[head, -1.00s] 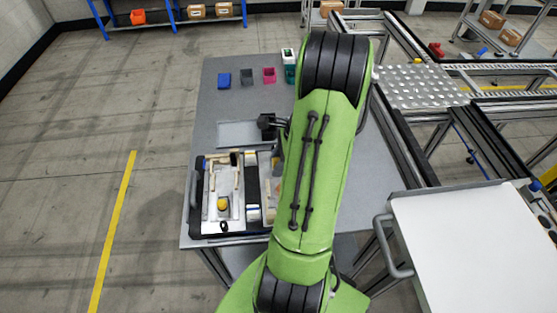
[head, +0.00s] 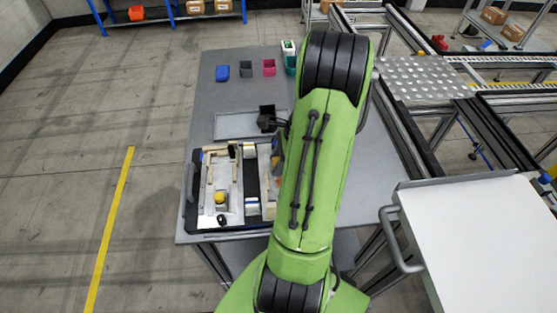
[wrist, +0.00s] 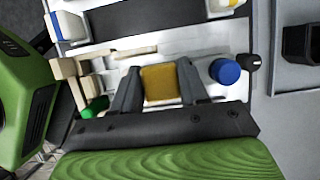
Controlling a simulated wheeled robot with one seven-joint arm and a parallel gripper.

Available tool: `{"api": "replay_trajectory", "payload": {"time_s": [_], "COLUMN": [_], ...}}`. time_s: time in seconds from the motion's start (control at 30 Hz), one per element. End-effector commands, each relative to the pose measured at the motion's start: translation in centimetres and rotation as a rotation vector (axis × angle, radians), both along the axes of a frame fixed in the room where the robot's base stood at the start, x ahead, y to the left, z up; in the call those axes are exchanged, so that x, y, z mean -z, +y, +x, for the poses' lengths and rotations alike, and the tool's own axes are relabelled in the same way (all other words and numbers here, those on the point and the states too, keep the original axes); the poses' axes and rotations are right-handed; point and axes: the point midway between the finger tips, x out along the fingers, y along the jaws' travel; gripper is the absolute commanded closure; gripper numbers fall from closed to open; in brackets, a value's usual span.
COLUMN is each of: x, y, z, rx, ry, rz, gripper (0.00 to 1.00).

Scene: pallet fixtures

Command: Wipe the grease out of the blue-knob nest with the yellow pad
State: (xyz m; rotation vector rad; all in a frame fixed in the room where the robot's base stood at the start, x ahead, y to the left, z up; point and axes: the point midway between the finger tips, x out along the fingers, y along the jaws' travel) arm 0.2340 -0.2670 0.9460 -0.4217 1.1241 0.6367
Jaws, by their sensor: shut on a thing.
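In the wrist view my gripper (wrist: 159,88) is shut on the yellow pad (wrist: 160,82), one dark finger on each side of it. The pad is over a pale fixture plate (wrist: 207,40); I cannot tell whether it touches. The blue knob (wrist: 224,71) stands just right of the right finger. A green knob (wrist: 95,108) is at the lower left, partly hidden by my gripper's body. The blue-knob nest is largely hidden behind the fingers and pad, and I cannot make out any grease. In the head view my green arm hides the gripper.
A grey tray (head: 232,126) holding a dark bin (head: 267,112) lies behind the fixtures; the bin also shows in the wrist view (wrist: 297,42). The left fixture (head: 209,215) stands beside my arm. Small coloured bins line the table's back. The table left of them is narrow.

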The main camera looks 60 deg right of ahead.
Motion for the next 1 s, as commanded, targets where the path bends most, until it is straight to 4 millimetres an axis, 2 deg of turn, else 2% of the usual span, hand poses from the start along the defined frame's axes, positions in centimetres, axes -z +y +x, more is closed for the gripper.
{"api": "replay_trajectory", "payload": {"time_s": [0.87,1.0], "x": [1.8,1.7], "y": [0.0,0.7], "z": [0.0,-0.6], "rx": [0.000,0.001], "ry": [0.001,0.001], "rz": [0.001,0.001], "gripper": [0.81,0.81]}}
